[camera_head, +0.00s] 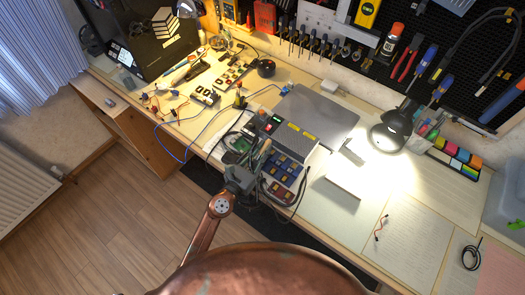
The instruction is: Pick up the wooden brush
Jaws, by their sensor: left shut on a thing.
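The wooden brush (264,149) shows as a small tan, upright-leaning piece at the front edge of the workbench, just beyond my left gripper. My left gripper (253,169) reaches in from the lower left and is shut on the brush. The dark gripper body covers the brush's lower part, so I cannot tell whether it touches the bench. My right gripper is not in view.
A grey device with coloured keys (283,171) stands close right of the gripper. Cables and a green board (238,143) lie to the left. A grey laptop (318,112) and lit desk lamp (390,132) are behind. Papers (410,235) cover the right side.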

